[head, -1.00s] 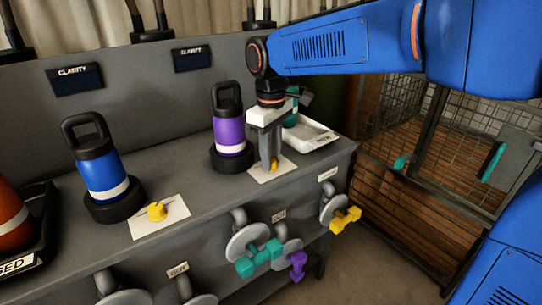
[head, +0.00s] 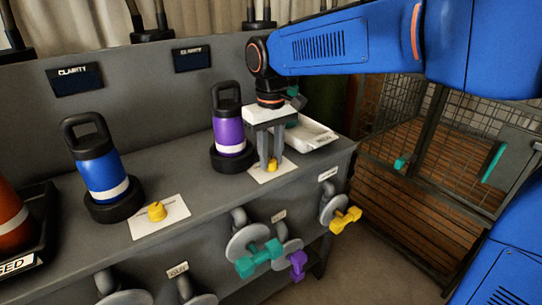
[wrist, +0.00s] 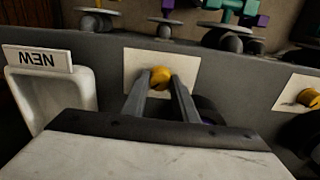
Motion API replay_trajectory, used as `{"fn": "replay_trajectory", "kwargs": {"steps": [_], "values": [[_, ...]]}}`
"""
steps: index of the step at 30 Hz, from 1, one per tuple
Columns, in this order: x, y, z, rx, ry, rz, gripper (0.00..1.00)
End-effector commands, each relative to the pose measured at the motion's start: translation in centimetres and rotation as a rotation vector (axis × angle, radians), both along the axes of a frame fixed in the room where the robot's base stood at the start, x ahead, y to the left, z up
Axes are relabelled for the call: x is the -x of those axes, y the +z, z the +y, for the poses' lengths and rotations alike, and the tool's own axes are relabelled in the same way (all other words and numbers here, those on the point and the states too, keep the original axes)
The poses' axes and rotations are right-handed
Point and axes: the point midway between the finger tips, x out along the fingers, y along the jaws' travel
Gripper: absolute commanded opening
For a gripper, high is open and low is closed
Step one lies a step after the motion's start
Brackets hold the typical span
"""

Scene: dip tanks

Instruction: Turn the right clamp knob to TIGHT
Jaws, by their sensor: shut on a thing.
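The right clamp knob (head: 272,165) is a small yellow knob on a white plate (head: 262,177) on the bench top, beside the purple bottle (head: 229,130). My gripper (head: 271,162) points down over it and is shut on the knob, with one finger on each side. In the wrist view the yellow knob (wrist: 160,77) sits between the two fingertips. Its pointer and the plate's markings are too small or hidden to read. The left clamp knob (head: 157,211) is yellow too, on its own white plate in front of the blue bottle (head: 101,172).
A white tray (head: 309,136) labelled NEW lies right of my gripper. Valves with teal, purple and yellow handles (head: 345,219) stick out from the bench front. A wire cage (head: 455,140) stands at the right. The bench top (head: 205,190) between the plates is clear.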

Motion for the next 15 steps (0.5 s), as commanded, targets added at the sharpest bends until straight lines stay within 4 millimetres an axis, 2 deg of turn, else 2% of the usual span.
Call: {"fn": "replay_trajectory", "kwargs": {"steps": [5, 6, 8, 15], "values": [[-0.04, 0.06, 0.01, -0.001, 0.000, -0.002, 0.04], [-0.04, 0.06, 0.01, -0.001, 0.000, -0.002, 0.33], [-0.04, 0.05, 0.00, -0.001, 0.000, -0.002, 0.45], [-0.02, 0.03, 0.00, -0.001, 0.000, -0.001, 0.45]]}}
